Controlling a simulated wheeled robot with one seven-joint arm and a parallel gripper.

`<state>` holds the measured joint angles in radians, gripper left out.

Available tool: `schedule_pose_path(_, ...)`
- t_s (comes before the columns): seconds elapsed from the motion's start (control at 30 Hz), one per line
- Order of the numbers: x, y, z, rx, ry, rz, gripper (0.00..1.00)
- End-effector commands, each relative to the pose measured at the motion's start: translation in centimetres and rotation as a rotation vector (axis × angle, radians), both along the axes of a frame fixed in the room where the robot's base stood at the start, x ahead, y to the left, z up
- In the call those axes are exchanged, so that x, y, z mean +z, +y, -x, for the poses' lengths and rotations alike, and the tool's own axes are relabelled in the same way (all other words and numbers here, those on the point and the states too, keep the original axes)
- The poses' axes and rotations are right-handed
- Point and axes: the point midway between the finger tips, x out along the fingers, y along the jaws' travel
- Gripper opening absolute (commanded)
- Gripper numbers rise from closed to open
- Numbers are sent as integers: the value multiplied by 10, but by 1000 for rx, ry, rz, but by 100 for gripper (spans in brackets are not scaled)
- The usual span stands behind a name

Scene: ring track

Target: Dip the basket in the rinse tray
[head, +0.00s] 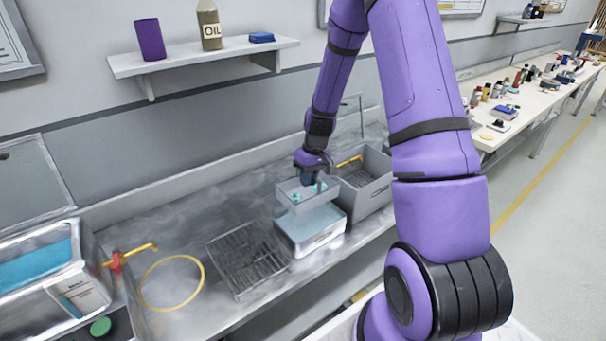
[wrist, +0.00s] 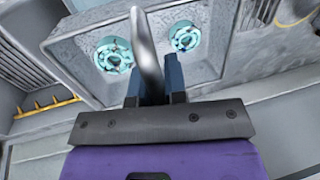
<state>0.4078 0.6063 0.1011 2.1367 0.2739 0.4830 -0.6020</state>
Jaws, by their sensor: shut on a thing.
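A grey basket (head: 292,191) hangs from my gripper (head: 308,180) in the head view. It is above the rinse tray (head: 325,243), a pale low tray on the steel bench, and seems apart from it. In the wrist view my gripper (wrist: 154,85) is shut on the basket's curved metal handle, and the basket (wrist: 205,75) lies beyond the fingers. Two teal round parts with holes, one at left (wrist: 113,55) and one at right (wrist: 184,37), sit inside the basket. The basket hides the back of the tray.
A wire rack (head: 247,258) lies left of the tray. A deeper grey sink (head: 368,193) with a yellow tap stands close on the right. A yellow ring (head: 172,283) and a tank of blue liquid (head: 40,268) are further left. A shelf (head: 200,57) is on the wall above.

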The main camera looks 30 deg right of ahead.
Motion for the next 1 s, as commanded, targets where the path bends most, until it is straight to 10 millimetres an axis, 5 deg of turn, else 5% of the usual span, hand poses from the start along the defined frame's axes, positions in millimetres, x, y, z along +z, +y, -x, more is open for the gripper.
schedule_pose_path(0.17,-5,-2,12,3,0,2,0)
schedule_pose_path(1.0,-56,-1,12,2,1,1,0)
